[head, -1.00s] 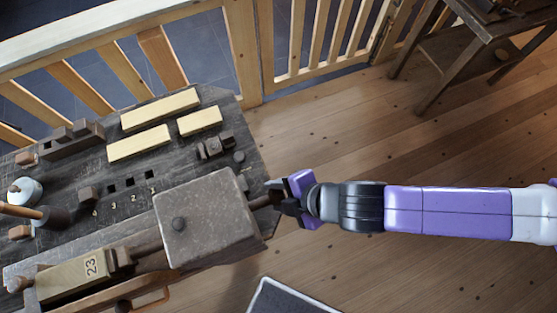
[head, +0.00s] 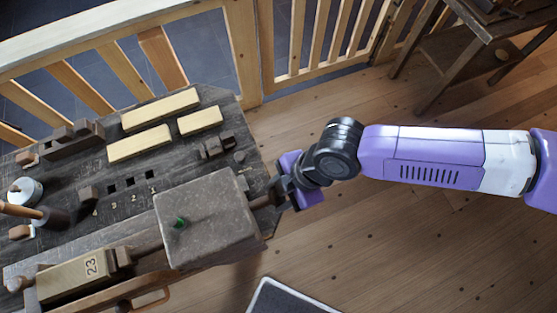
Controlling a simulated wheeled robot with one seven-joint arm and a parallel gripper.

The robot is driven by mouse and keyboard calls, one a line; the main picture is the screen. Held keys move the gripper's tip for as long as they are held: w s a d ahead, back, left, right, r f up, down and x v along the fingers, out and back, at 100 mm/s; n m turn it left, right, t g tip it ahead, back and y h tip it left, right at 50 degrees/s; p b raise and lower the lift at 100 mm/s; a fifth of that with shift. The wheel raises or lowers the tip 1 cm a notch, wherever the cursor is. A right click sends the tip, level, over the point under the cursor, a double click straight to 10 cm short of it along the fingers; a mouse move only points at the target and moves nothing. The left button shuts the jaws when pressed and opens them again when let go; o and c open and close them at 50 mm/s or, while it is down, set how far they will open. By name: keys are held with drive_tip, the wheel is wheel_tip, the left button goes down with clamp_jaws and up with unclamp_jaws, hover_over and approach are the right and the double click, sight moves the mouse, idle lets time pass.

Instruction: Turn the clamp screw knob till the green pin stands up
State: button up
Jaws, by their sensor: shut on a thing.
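A grey box-shaped block (head: 210,225) sits at the right end of the dark workbench. A small green pin (head: 179,222) shows on its top face, left of the middle; from above it seems to poke up, with a dark spot beside it. The clamp screw knob (head: 262,201) sticks out of the block's right side and is mostly hidden by my fingers. My gripper (head: 278,190) reaches in from the right, shut on the knob, its purple body tilted.
A wooden railing (head: 245,50) runs behind. Open plank floor lies right.

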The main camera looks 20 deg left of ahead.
drive_tip(key=shift+w+d, duration=0.2)
drive_tip(key=shift+w, duration=0.2)
drive_tip(key=o, duration=1.3)
drive_tip(key=shift+f, duration=0.1)
drive_tip(key=shift+o, duration=0.3)
drive_tip(key=shift+s, duration=0.15)
drive_tip(key=b+v, duration=0.1)
drive_tip(key=v, duration=0.7)
drive_tip(key=shift+a, duration=0.1)
